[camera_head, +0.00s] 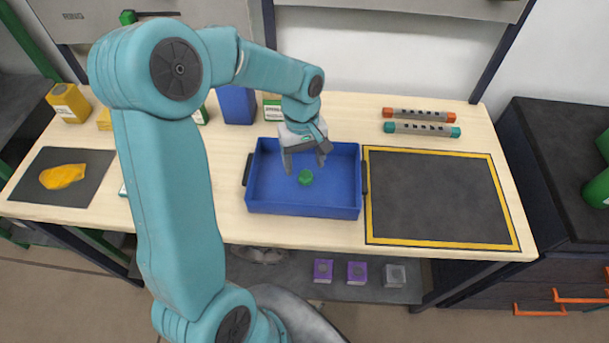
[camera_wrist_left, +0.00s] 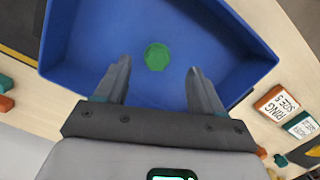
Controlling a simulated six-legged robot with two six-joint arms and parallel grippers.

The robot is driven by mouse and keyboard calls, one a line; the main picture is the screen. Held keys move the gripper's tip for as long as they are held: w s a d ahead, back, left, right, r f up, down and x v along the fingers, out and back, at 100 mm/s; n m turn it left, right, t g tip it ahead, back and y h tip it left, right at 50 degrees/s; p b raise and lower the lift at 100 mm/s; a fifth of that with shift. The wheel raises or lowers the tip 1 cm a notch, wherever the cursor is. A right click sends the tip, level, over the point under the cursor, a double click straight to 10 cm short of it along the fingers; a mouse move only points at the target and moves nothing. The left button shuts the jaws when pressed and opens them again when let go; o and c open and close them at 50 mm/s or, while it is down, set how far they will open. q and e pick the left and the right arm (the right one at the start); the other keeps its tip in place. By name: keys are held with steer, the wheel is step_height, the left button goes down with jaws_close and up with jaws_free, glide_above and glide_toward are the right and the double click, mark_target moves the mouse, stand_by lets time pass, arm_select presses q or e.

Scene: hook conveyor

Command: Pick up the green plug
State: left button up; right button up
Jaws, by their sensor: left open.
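The green plug (camera_head: 305,177) lies on the floor of the blue tray (camera_head: 300,209), near the tray's middle. It also shows in the left wrist view (camera_wrist_left: 157,57), a small green disc-like piece with an angular outline. My left gripper (camera_head: 306,168) is over the tray, pointing down, with its fingers apart and empty. In the left wrist view the gripper (camera_wrist_left: 157,80) has the plug ahead of and between its two fingertips, not touching either. The blue tray shows there too (camera_wrist_left: 75,45). My right gripper is not in view.
Tray walls surround the plug. A dark mat with a yellow border (camera_head: 435,198) lies right of the tray. Two bars, orange-ended (camera_head: 419,115) and teal-ended (camera_head: 421,129), lie behind it. A blue box (camera_head: 237,105) stands behind the tray. A yellow cloth-like piece (camera_head: 62,176) lies left.

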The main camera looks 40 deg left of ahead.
mark_target(306, 174)
arm_select(q)
step_height(306, 174, down, 5)
steer(key=shift+d+f+p, duration=0.15)
steer(key=shift+p, duration=0.3)
steer(key=shift+d, duration=0.1)
steer(key=c, duration=1.1)
